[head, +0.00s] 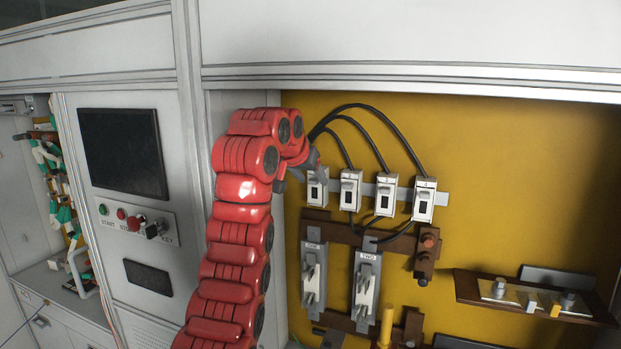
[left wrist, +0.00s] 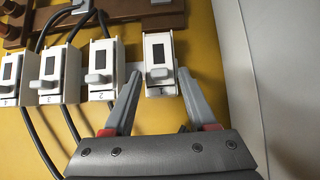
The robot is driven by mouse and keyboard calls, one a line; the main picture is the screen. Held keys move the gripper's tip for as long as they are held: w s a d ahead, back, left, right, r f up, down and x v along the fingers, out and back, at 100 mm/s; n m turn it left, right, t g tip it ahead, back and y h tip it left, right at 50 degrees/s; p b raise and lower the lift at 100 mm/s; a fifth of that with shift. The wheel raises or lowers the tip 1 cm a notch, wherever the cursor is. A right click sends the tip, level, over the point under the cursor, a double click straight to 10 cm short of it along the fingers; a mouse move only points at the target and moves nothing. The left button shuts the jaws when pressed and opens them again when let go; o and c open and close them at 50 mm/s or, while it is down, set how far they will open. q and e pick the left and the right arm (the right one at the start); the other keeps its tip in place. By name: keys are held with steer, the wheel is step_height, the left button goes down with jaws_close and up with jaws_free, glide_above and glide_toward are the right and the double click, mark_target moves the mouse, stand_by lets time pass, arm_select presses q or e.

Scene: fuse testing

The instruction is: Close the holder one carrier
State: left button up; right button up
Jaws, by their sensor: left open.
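Several white fuse holders stand in a row on the yellow panel. The leftmost holder (head: 317,188) in the head view shows at the right end of the row in the left wrist view (left wrist: 160,50), with a light block-like carrier (left wrist: 159,73) on its front. My left gripper (left wrist: 160,75) is open, with one finger on each side of this holder's lower end in that view; I cannot tell whether they touch it. In the head view my red left arm hides most of the gripper (head: 304,167). Other holders (head: 350,190) stand to the right. My right gripper is out of view.
Black cables (head: 384,150) arch above the row. Below are brown bars (head: 345,232) and grey units labelled ONE (head: 312,275) and TWO (head: 366,284). A brown shelf (head: 535,297) juts out at right. A white cabinet wall (left wrist: 285,60) stands close beside the gripper.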

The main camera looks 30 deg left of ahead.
mark_target(310, 180)
arm_select(q)
steer(key=shift+s+r, duration=0.1)
steer(key=shift+s, duration=0.05)
steer(key=shift+s+r+b, duration=0.15)
steer(key=shift+s+b, duration=0.05)
steer(key=shift+b, duration=0.25)
steer(key=shift+b+v, duration=0.9)
steer(key=shift+v, duration=0.1)
steer(key=shift+s+r+p, duration=0.3)
steer(key=shift+s+p, duration=0.15)
steer(key=shift+p, duration=0.1)
steer(key=s+d+p, duration=0.3)
steer(key=s+p, duration=0.1)
steer(key=s, duration=0.7)
steer(key=shift+f, duration=0.2)
steer(key=shift+w, duration=0.1)
steer(key=shift+f, duration=0.1)
